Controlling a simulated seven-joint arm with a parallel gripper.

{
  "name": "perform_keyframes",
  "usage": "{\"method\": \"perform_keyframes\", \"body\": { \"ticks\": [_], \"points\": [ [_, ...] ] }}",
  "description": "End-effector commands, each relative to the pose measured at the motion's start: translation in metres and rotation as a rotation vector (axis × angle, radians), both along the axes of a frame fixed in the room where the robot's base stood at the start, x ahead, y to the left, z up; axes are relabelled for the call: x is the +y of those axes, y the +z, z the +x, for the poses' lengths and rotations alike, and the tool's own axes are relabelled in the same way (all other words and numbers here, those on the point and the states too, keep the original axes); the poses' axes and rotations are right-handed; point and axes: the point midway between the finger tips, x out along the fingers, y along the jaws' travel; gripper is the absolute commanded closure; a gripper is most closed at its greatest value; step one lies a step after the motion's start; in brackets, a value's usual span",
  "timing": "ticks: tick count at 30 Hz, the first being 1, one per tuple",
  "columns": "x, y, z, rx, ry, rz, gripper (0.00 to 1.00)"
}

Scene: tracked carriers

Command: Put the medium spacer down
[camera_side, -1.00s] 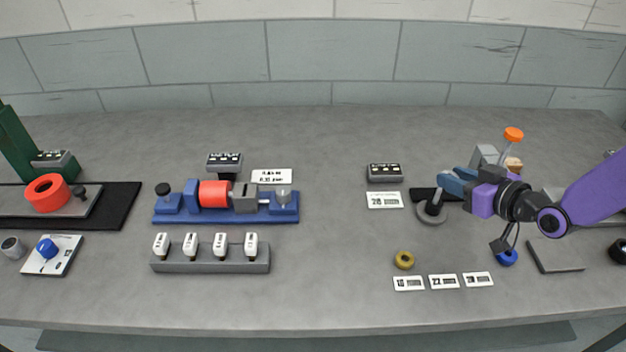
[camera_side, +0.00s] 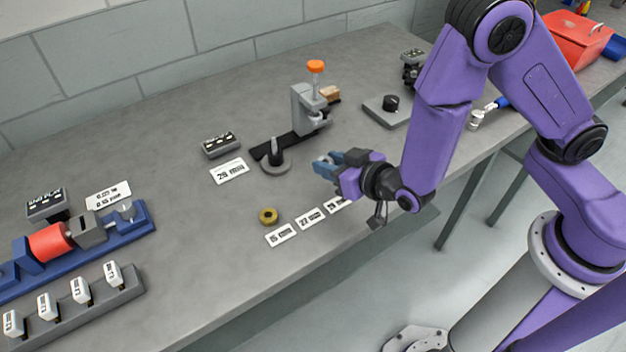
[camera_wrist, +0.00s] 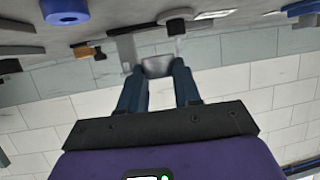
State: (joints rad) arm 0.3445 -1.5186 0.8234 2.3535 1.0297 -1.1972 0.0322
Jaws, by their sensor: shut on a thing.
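My gripper (camera_side: 324,166) is raised over the bench, in front of the upright grey post with a round base (camera_side: 275,160). In the wrist view its two dark fingers are shut on a grey piece (camera_wrist: 157,66), which I take to be the medium spacer. It is held clear of the bench; in the side view it is hard to make out. A brass ring spacer (camera_side: 268,215) lies flat behind the row of small number cards (camera_side: 310,218). A blue round spacer (camera_wrist: 64,14) shows at the upper left of the wrist view; my arm hides it in the side view.
A gauge stand with an orange knob (camera_side: 316,67) stands behind the post. A blue fixture with a red cylinder (camera_side: 50,242) is at far left. Bare bench lies between.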

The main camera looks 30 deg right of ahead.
Motion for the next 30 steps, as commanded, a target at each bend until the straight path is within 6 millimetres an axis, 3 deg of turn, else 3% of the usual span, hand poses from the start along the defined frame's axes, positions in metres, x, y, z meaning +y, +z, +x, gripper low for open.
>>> {"method": "perform_keyframes", "body": {
  "ticks": [3,19,30],
  "points": [
    [-0.001,-0.016,0.000,0.002,0.000,-0.003,0.99],
    [0.000,-0.060,0.000,0.001,0.000,-0.001,0.99],
    [0.000,-0.064,0.000,0.000,0.001,0.001,0.99]
  ]
}}
